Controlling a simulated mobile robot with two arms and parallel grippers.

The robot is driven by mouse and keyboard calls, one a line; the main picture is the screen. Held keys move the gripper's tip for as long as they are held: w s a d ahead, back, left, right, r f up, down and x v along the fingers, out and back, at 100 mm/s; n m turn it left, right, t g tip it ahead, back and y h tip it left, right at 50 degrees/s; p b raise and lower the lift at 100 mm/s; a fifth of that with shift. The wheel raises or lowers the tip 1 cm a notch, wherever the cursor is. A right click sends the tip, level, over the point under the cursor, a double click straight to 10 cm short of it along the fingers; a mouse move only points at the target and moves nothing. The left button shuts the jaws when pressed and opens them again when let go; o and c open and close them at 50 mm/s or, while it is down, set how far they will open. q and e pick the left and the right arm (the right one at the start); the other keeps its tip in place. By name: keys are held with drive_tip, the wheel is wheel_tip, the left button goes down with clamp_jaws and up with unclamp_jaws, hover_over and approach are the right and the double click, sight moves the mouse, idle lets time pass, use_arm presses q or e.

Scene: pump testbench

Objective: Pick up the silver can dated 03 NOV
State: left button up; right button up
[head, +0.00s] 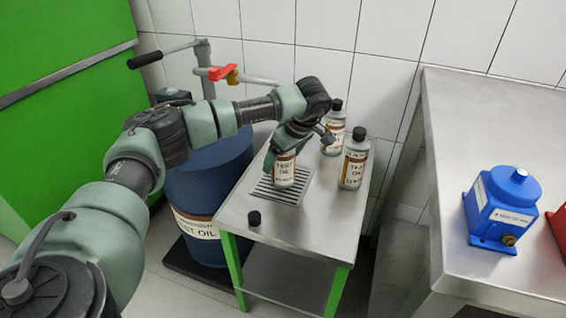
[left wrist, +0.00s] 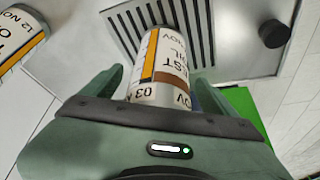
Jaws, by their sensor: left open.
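A silver can with a white and orange TEST OIL label (head: 284,172) stands on the drain grate of the small steel table. In the left wrist view this can (left wrist: 162,68) reads "03" and "NOV" near its end, partly hidden by my gripper. My left gripper (head: 283,150) is at the can from above and behind. In the left wrist view its open fingers (left wrist: 165,85) lie on either side of the can; I cannot tell if they touch it. A second can (head: 354,160) stands to the right, reading "12 NOV" in the left wrist view (left wrist: 22,38). My right gripper is not in view.
A third can (head: 333,128) stands behind, near the wall. A black cap (head: 254,218) lies on the table (head: 300,228) in front of the grate (head: 268,191). A blue drum (head: 205,185) stands left. A higher bench (head: 455,130) at right holds a blue pump (head: 502,208).

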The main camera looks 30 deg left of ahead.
use_arm(q)
drive_tip(key=c, duration=1.9)
clamp_jaws()
drive_tip(key=shift+r, duration=0.2)
